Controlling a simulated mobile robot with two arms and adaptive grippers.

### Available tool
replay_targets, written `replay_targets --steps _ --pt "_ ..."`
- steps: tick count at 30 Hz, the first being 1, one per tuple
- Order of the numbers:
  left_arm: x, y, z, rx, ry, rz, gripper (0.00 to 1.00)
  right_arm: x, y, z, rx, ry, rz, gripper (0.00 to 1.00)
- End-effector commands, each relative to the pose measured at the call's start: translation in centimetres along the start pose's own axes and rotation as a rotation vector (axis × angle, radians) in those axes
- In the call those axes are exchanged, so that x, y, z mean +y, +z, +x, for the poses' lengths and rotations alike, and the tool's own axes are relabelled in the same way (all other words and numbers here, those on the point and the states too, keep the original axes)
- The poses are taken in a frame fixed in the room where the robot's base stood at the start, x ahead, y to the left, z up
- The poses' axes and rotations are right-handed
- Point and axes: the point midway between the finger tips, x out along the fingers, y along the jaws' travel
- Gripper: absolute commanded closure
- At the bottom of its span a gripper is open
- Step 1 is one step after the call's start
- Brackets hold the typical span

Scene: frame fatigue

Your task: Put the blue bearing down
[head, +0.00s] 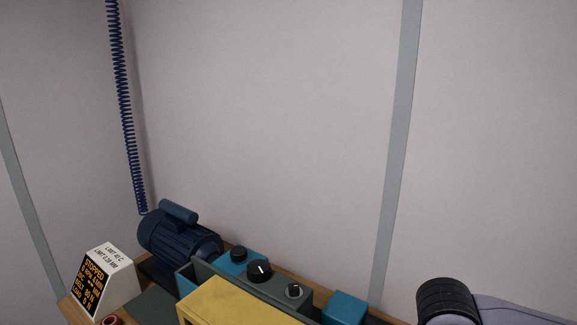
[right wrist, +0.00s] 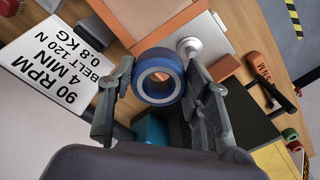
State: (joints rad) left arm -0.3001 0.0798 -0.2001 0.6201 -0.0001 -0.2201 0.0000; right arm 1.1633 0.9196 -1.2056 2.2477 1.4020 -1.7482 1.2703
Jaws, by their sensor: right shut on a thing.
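The blue bearing (right wrist: 160,54) is a thick blue ring with a pale inner ring and an open bore. In the right wrist view it sits between the two dark fingers of my right gripper (right wrist: 157,82), which is shut on it. The bore faces the camera, and tan surface shows through it. I cannot tell whether the bearing touches anything beneath. Neither the bearing nor the right gripper shows in the head view. My left gripper is in neither view.
A white sign (right wrist: 55,65), an orange-tan panel (right wrist: 150,22), a silver round post (right wrist: 188,46) and an orange-handled tool (right wrist: 262,70) surround the bearing. In the head view are a dark blue motor (head: 178,238), a yellow box (head: 240,305) and a STOPPED display (head: 95,283).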

Motion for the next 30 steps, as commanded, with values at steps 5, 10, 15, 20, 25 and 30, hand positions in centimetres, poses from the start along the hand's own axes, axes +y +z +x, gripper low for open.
replay_targets --steps 5,10,15,20,25,30 --pt "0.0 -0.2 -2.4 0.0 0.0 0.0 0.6 0.0 0.0 -2.5 0.0 0.0 -0.001 0.88" --pt "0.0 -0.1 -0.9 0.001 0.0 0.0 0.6 0.0 0.0 -1.0 0.002 0.001 -0.003 0.88" --pt "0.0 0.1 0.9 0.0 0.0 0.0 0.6 -0.1 -0.1 0.9 0.003 0.001 -0.004 0.88" --pt "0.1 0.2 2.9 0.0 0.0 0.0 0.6 0.0 -0.1 3.0 0.002 0.001 -0.003 0.88" --pt "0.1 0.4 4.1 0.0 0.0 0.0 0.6 0.0 -0.1 4.3 0.002 0.0 -0.001 0.88" --pt "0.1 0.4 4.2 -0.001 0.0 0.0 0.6 0.0 0.0 4.4 0.0 0.0 -0.001 0.88"
